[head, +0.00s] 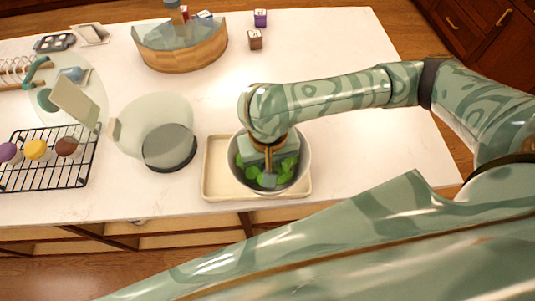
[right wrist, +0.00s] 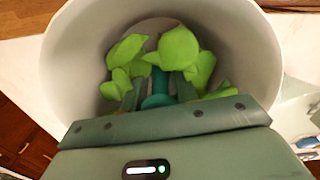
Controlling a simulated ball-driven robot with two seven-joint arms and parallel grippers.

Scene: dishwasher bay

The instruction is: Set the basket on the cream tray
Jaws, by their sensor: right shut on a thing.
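The basket (head: 304,170) is a round, pale grey vessel with bright green leaves inside. In the head view it is over the cream tray (head: 216,180), covering most of it; whether it touches the tray I cannot tell. My right gripper (head: 268,178) reaches down into it from above. In the right wrist view the basket's wall (right wrist: 75,65) surrounds the leaves, and my right gripper (right wrist: 158,92) is shut on a teal upright part in the middle, which looks like the basket's post. Its lower end is hidden. My left gripper is not in view.
Left of the tray are a dark-rimmed round lid (head: 169,147) and a clear disc. A black wire rack (head: 45,178) with coloured round items is farther left. A wooden-sided clear bin (head: 182,52) and small blocks stand at the back. The counter right of the tray is clear.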

